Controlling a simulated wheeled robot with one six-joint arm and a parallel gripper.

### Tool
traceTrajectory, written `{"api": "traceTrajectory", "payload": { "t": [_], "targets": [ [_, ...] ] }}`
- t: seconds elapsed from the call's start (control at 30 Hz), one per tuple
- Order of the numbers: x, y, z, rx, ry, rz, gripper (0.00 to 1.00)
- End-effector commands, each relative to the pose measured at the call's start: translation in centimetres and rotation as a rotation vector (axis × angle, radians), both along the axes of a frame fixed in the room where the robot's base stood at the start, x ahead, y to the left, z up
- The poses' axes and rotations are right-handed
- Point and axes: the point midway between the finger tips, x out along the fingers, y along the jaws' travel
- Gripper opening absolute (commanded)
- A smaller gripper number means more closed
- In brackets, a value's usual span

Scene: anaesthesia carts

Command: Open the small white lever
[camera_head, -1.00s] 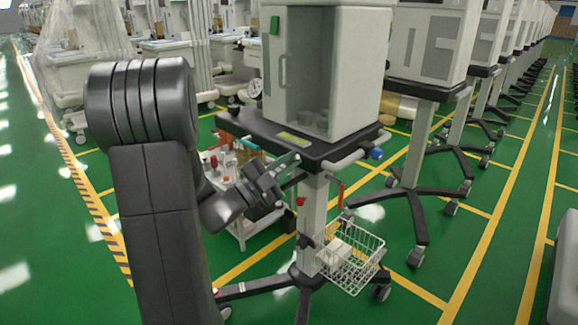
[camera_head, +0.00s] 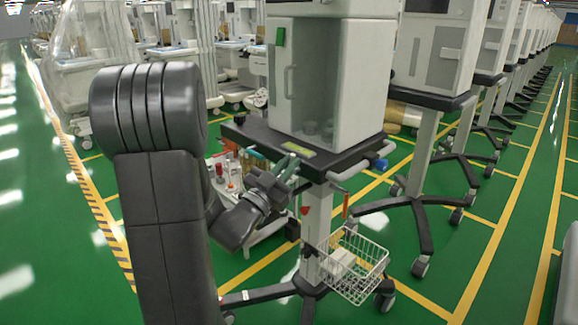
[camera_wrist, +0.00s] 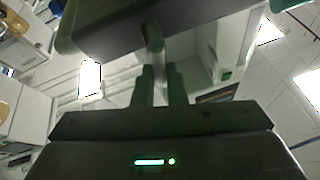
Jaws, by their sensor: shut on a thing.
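The small lever (camera_wrist: 152,38) shows in the wrist view as a short pale rod sticking out from the dark underside of the cart's top. My gripper (camera_wrist: 160,75) is shut on it, with one finger on each side of its end. In the head view my gripper (camera_head: 286,168) is at the front left edge of the cart's dark top (camera_head: 262,140).
A grey-white cabinet (camera_head: 350,85) stands on the cart's top. A white handle (camera_head: 350,170) and a blue knob (camera_head: 381,164) are at its right. A wire basket (camera_head: 352,265) hangs on the column below. A trolley with bottles (camera_head: 230,175) stands behind my wrist. Green floor is open at right.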

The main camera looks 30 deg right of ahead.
Motion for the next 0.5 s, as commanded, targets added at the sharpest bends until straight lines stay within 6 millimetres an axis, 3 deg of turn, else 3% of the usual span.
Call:
{"api": "traceTrajectory", "payload": {
  "t": [0.5],
  "targets": [
    [0.07, 0.04, -0.13, -0.007, 0.035, 0.000, 0.00]
  ]
}}
